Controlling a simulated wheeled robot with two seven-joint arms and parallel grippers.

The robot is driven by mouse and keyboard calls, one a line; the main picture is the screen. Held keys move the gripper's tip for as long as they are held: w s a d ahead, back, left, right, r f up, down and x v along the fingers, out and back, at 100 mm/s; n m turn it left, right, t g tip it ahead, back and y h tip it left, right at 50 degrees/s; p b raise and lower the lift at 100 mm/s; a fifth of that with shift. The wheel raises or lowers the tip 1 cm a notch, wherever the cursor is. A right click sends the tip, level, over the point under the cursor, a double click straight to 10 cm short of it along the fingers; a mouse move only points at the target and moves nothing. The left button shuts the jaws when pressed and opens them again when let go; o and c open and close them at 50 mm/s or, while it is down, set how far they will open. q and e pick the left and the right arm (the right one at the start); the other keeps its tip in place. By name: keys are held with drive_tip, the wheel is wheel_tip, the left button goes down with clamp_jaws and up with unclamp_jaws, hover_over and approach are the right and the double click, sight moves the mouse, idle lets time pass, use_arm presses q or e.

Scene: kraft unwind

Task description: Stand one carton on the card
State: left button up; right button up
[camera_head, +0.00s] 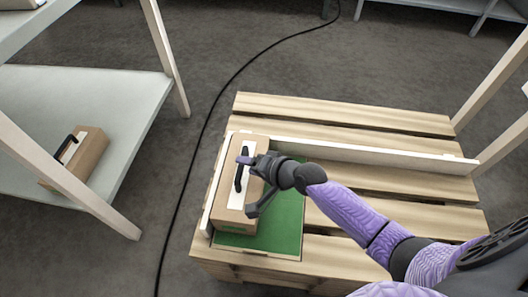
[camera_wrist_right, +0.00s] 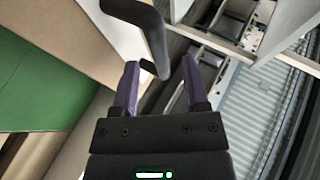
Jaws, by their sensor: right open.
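A brown carton (camera_head: 232,219) with a white top strip and a dark handle (camera_head: 240,179) stands on the green card (camera_head: 286,222), at the card's left side by the white edge board. My right gripper (camera_head: 246,161) is over the far end of the carton's top, at the handle. In the right wrist view its purple fingers (camera_wrist_right: 160,74) are apart, with the dark handle (camera_wrist_right: 149,30) reaching down between them; contact cannot be told. The carton (camera_wrist_right: 75,35) and the green card (camera_wrist_right: 40,85) also show there. My left gripper is out of view.
The card lies on a slatted wooden pallet (camera_head: 345,107) with a white board (camera_head: 370,154) along its far side. Another carton (camera_head: 88,158) with a dark handle sits on a grey shelf (camera_head: 110,100) at left. A black cable (camera_head: 207,115) crosses the floor between. The pallet's right part is bare.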

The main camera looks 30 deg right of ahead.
use_arm(q)
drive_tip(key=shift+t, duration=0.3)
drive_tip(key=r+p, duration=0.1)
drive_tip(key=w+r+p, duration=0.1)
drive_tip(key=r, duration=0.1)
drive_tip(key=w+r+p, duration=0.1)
drive_tip(key=p, duration=0.1)
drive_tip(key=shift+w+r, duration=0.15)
use_arm(e)
drive_tip(key=v, duration=1)
drive_tip(key=shift+s+r, duration=0.2)
drive_tip(key=shift+r, duration=0.05)
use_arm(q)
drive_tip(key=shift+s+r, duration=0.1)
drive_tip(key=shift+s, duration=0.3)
use_arm(e)
drive_tip(key=shift+d, duration=0.1)
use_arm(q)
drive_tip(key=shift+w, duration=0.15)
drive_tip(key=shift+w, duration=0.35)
